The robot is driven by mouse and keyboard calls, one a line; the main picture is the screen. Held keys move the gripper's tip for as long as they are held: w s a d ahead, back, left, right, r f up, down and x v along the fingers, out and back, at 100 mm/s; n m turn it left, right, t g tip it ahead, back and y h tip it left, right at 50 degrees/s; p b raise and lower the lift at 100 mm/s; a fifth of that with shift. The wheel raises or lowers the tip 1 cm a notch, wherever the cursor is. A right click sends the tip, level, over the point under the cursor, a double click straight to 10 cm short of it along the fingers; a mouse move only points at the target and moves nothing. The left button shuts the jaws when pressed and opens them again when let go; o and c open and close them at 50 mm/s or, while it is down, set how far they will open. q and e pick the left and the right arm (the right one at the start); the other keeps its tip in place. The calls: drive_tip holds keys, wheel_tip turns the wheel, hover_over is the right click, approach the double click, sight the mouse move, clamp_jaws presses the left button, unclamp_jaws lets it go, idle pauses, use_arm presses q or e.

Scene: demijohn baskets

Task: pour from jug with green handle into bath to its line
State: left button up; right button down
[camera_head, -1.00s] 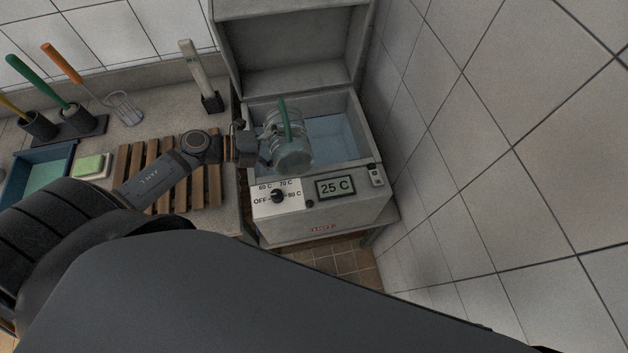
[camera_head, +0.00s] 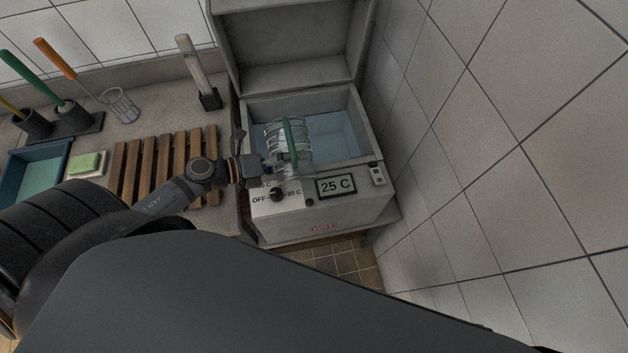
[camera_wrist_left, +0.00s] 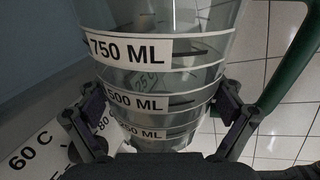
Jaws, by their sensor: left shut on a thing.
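The clear jug (camera_head: 274,139) with a green handle (camera_head: 290,142) is tilted over the left part of the bath (camera_head: 367,157). My left gripper (camera_head: 262,165) is shut on it from the left. In the left wrist view, the fingers (camera_wrist_left: 160,112) clasp both sides of the jug (camera_wrist_left: 203,20), around its lower marks. Its labels read 750 ML, 500 ML and 250 ML. Bluish water (camera_head: 333,138) shows in the bath. I cannot make out the bath's line, the jug's liquid level or any stream. My right gripper is not in view.
The bath's front has a dial (camera_head: 277,194) and a display (camera_head: 336,186) reading 25 C. Its raised lid (camera_head: 290,45) stands behind. A slatted wooden rack (camera_head: 150,160) lies left, with brushes beyond. A tiled wall (camera_head: 480,150) closes the right side.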

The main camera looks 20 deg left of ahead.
use_arm(q)
drive_tip(key=shift+s+d+r+m+t, duration=0.35)
drive_tip(key=shift+s+m+t, duration=0.1)
drive_tip(key=shift+m, duration=0.55)
drive_tip(key=shift+w+a+f, duration=0.1)
drive_tip(key=shift+w, duration=0.05)
drive_tip(key=shift+m+t, duration=0.25)
drive_tip(key=shift+m, duration=0.25)
drive_tip(key=shift+w+a+m+t+y+b, duration=0.15)
drive_tip(key=shift+m+t+y+b, duration=0.25)
drive_tip(key=shift+m, duration=0.7)
drive_tip(key=shift+w+a+f+m+t+b, duration=0.1)
drive_tip(key=shift+w+a+m+t+b, duration=0.25)
drive_tip(key=shift+m, duration=0.25)
drive_tip(key=shift+w+a+m+t, duration=0.2)
drive_tip(key=shift+w+m+t, duration=0.3)
drive_tip(key=shift+m, duration=0.5)
